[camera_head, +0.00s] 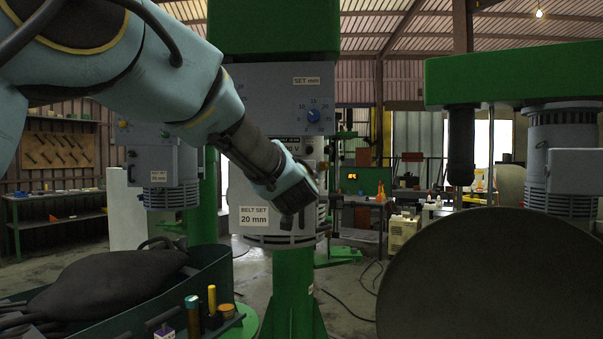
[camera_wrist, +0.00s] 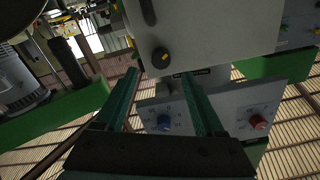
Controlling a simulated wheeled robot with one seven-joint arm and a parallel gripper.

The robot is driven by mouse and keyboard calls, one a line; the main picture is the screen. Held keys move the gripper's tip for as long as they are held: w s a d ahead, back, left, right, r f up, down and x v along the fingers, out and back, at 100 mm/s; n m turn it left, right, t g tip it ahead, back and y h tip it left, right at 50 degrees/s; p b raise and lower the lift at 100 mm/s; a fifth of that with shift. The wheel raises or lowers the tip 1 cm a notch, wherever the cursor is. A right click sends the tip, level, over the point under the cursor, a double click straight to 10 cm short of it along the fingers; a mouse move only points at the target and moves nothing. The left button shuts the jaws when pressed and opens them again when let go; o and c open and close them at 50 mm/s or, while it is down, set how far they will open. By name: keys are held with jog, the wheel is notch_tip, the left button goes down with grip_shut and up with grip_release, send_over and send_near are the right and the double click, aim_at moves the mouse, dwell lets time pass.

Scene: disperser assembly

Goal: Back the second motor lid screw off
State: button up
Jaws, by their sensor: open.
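The grey motor housing (camera_head: 262,205) hangs on the green column, with a "BELT SET 20 mm" label on it. In the wrist view its pale lid face (camera_wrist: 215,35) fills the top. A dark round-ended screw or knob with a yellow mark (camera_wrist: 160,58) stands on that face, and a second dark part (camera_wrist: 148,12) shows near the top edge. My gripper (camera_wrist: 160,74) is open, its two green fingers apart, with the marked knob seen between and just beyond the tips. No contact is clear. In the head view my gripper (camera_head: 296,215) is in front of the housing, its fingertips hard to make out.
A control panel (camera_head: 285,85) with a blue dial (camera_head: 313,116) is above the housing. A large dark disc (camera_head: 490,275) fills the lower right. A green-rimmed tray (camera_head: 190,300) with a dark sack (camera_head: 110,277) is at lower left. Another green machine (camera_head: 510,75) stands at right.

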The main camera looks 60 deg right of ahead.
jog(key=shift+p+x, duration=1.2)
jog(key=shift+x, duration=2)
jog(key=shift+w+a, duration=0.1)
grip_shut()
